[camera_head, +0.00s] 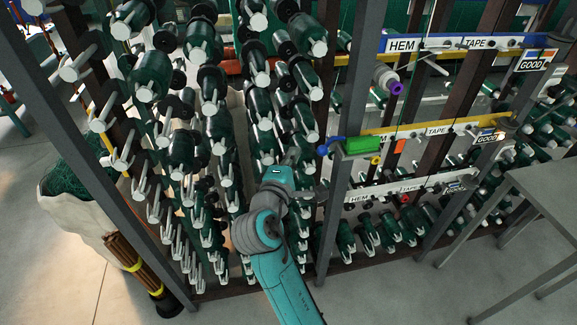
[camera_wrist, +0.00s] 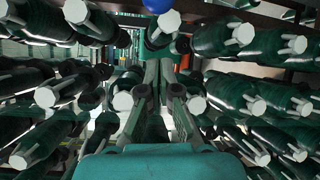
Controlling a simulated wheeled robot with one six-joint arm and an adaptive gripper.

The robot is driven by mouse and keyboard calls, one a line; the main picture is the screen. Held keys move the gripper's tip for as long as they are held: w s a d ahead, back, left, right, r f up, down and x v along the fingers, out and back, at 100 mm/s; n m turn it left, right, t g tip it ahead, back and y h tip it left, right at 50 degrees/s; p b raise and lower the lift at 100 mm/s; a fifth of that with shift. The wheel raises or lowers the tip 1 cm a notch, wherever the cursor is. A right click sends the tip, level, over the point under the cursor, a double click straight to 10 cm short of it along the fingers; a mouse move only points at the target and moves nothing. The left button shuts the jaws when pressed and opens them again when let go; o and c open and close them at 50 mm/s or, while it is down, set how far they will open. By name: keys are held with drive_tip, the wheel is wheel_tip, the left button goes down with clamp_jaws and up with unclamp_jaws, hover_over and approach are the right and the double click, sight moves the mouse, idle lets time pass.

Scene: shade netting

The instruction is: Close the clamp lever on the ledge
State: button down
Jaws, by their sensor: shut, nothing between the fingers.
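A green block-like part (camera_head: 362,146) with a blue end (camera_head: 323,150) and a red piece beside it sits at the left end of a yellow ledge (camera_head: 420,132) in the head view. It may be the clamp lever, but its exact shape and position are too small to tell. My gripper (camera_head: 301,157) is left of and slightly below it, among the spools, apart from it and partly hidden. In the wrist view my gripper (camera_wrist: 163,68) is shut and empty, its fingers pointing between rows of spools. A blue round end (camera_wrist: 157,4) shows at the top edge there.
Rows of dark green spools (camera_head: 183,145) on pegs crowd around my arm. A grey rack post (camera_head: 338,190) stands close right of my gripper. A purple-ended spool (camera_head: 388,80) sticks out above the yellow ledge. A grey table (camera_head: 545,195) stands at the right.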

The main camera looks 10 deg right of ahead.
sight(319, 154)
drive_tip(key=shift+d+r, duration=0.15)
drive_tip(key=shift+d, duration=0.95)
drive_tip(key=shift+d+r, duration=0.1)
drive_tip(key=shift+d, duration=0.95)
drive_tip(key=shift+s+d, duration=0.6)
drive_tip(key=shift+s, duration=0.35)
